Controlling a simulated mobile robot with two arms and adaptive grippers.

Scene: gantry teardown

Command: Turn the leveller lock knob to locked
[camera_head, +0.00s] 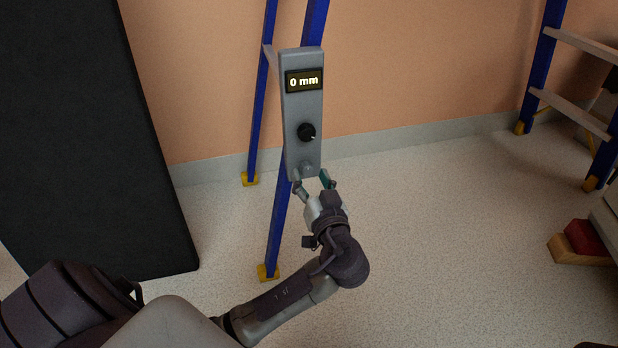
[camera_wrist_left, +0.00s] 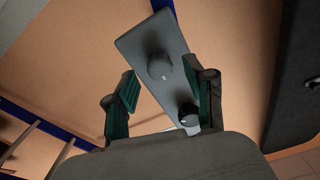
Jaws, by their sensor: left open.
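A grey leveller panel (camera_head: 289,113) hangs upright on the blue stand, its display (camera_head: 304,80) reading "0 mm". Below the display is a black knob (camera_head: 306,132) with a white mark. Lower down is a smaller grey knob (camera_head: 307,167); I see no lettering that names either knob. My left gripper (camera_head: 312,182) is open and empty just below and in front of the grey knob. In the left wrist view the grey knob (camera_wrist_left: 160,66) shows between the open fingers, apparently untouched. The black knob (camera_wrist_left: 188,116) is partly hidden there. My right gripper is out of view.
A tall black slab (camera_head: 90,140) stands at the left. The blue stand's leg (camera_head: 278,225) reaches the floor beside my left arm. Another blue frame (camera_head: 540,70) and a red block (camera_head: 584,238) on wood are at the right. The floor between is clear.

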